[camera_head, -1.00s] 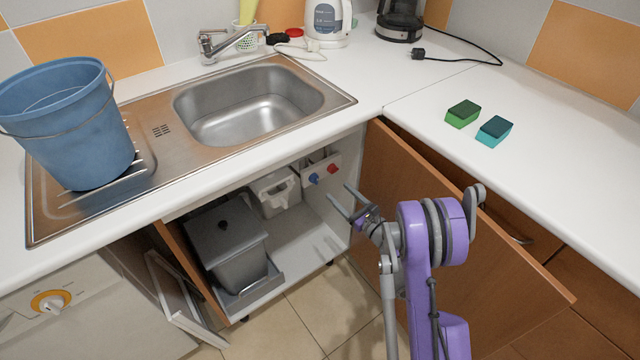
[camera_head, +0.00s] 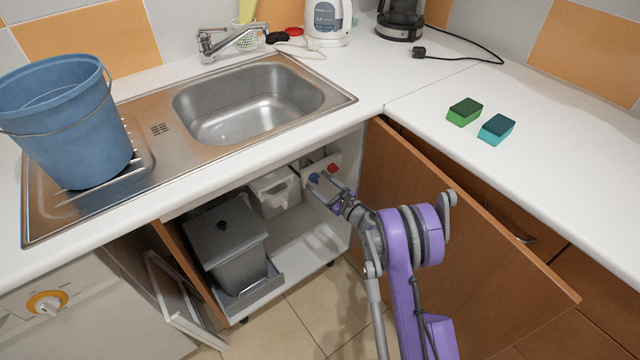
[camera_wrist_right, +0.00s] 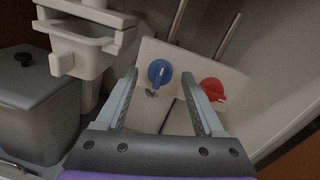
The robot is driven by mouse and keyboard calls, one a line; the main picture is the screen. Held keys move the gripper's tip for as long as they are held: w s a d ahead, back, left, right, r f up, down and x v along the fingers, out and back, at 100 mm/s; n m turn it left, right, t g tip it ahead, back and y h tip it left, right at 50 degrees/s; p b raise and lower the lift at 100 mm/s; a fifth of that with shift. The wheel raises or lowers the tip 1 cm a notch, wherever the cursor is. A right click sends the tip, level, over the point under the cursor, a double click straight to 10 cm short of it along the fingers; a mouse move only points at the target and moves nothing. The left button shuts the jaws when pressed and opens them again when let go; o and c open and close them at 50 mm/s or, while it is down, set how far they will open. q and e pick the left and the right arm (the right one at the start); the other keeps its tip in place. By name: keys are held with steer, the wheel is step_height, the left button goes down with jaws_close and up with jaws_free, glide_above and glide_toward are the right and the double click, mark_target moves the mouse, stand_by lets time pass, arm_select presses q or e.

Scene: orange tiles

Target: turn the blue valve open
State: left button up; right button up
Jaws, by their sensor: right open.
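The blue valve (camera_head: 314,178) sits on a pale panel inside the open cabinet under the sink, left of the red valve (camera_head: 333,168). In the right wrist view the blue valve (camera_wrist_right: 160,73) shows a round knob with a handle pointing down, and the red valve (camera_wrist_right: 213,88) is to its right. My right gripper (camera_head: 325,184) is open and points at the panel. In the right wrist view its fingers (camera_wrist_right: 158,100) are spread, with the blue valve ahead between them; I cannot tell how far ahead. My left gripper is not in view.
The open brown door (camera_head: 450,230) is right of my right arm. A blue bucket (camera_head: 65,120) stands on the sink's drainboard.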

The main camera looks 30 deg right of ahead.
jaws_close()
stand_by(0.4)
steer(key=shift+m, duration=0.3)
steer(key=m+b, duration=0.1)
steer(key=m, duration=0.5)
steer(key=m+b, duration=0.1)
steer(key=m, duration=0.6)
steer(key=shift+a+f+t+h+b, duration=0.1)
steer(key=shift+f+t+h+b, duration=0.05)
steer(key=shift+t+h+b, duration=0.25)
steer(key=shift+m, duration=2.6)
steer(key=shift+h, duration=0.3)
